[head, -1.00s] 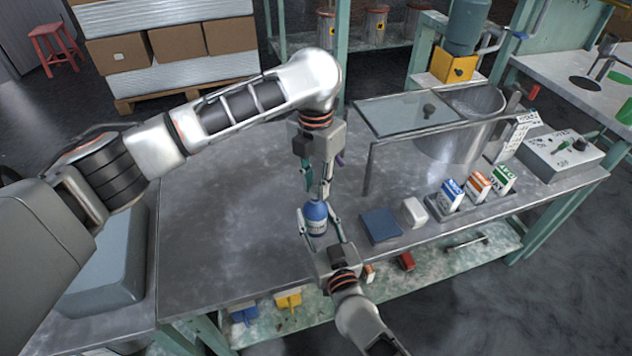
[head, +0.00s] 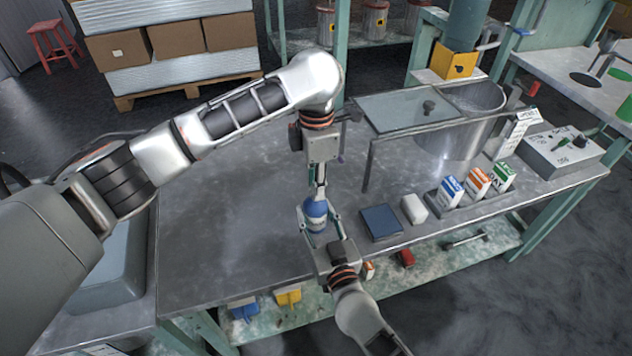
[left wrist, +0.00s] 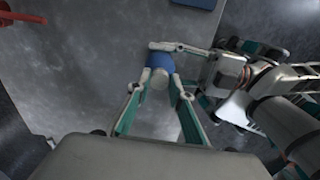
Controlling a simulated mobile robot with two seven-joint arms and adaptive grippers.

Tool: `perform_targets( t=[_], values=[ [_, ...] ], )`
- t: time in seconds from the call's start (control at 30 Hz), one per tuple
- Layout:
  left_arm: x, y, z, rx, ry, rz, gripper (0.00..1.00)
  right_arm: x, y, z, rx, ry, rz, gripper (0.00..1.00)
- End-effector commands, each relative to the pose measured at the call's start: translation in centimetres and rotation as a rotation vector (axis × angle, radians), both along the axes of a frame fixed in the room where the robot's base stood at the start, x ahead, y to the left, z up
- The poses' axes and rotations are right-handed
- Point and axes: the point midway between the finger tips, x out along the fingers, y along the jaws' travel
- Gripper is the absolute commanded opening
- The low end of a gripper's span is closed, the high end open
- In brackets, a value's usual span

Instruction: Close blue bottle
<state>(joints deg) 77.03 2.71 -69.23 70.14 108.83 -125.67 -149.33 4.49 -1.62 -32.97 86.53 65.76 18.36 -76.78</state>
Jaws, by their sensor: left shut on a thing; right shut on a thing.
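The blue bottle (head: 316,213) stands upright near the front edge of the metal table, with a pale label. My right gripper (head: 319,222) reaches in from the front and is shut around the bottle's body. My left gripper (head: 318,193) points straight down above the bottle, its fingers at the bottle's top. In the left wrist view, its fingertips (left wrist: 161,86) are shut on a small whitish cap (left wrist: 159,78) over the blue bottle (left wrist: 160,60). How far the cap is seated cannot be told. The right gripper's fingers show beside the bottle in that view.
A blue flat block (head: 381,222) and a white block (head: 414,209) lie right of the bottle. Small cartons (head: 452,190) stand in a rack further right. A metal frame (head: 367,165) and steel pot (head: 450,140) are behind. The table's left part is clear.

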Motion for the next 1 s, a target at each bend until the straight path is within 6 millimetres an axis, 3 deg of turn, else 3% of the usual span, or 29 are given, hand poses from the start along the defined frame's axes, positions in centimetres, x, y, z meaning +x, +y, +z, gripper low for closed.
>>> perform_targets(
  t=[0.2, 0.3, 0.8, 0.9, 1.0],
  values=[
    [-0.48, -0.75, 0.09, -0.010, 0.004, -0.338, 0.14, 0.00, 0.00, -0.03, 0.000, 0.001, 0.000, 0.00],
    [-0.48, -0.77, 0.15, -0.011, 0.003, -0.428, 0.15, -0.02, 0.02, -0.06, -0.001, 0.001, 0.001, 0.00],
    [-0.14, -0.05, -0.02, -0.002, 0.002, -0.523, 0.14, 0.00, 0.01, -0.04, 0.001, 0.001, 0.000, 0.00],
    [-0.12, -0.02, -0.04, -0.001, 0.002, -0.522, 0.37, 0.00, -0.01, -0.04, 0.001, 0.001, 0.000, 0.00],
    [-0.11, -0.01, -0.04, -0.001, 0.002, -0.522, 0.37, 0.01, -0.02, -0.04, 0.001, 0.001, 0.000, 0.00]
  ],
)
